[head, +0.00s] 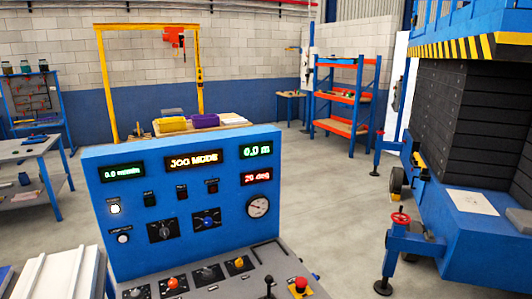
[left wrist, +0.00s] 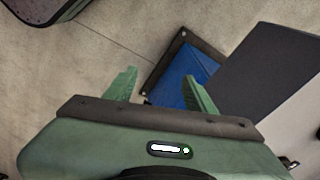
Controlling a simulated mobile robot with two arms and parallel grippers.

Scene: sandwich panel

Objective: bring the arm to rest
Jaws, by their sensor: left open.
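My left gripper (left wrist: 162,88) shows in the left wrist view, with its two green fingers spread apart and nothing between them. Below and beyond the fingers are the concrete floor and a blue part with a dark frame (left wrist: 185,68). Neither of my grippers shows in the head view. The blue control panel (head: 190,200) stands directly in front in the head view. Its displays read JOG MODE, 0.0 m and what looks like 29 deg. A lit white button (head: 115,209) is at its left side.
A grey console ledge with knobs, a joystick (head: 268,284) and a red button (head: 301,283) lies below the panel. A blue lift machine (head: 470,215) stands at the right. A workbench (head: 30,165) is at the left. Open floor (head: 330,200) lies between panel and lift.

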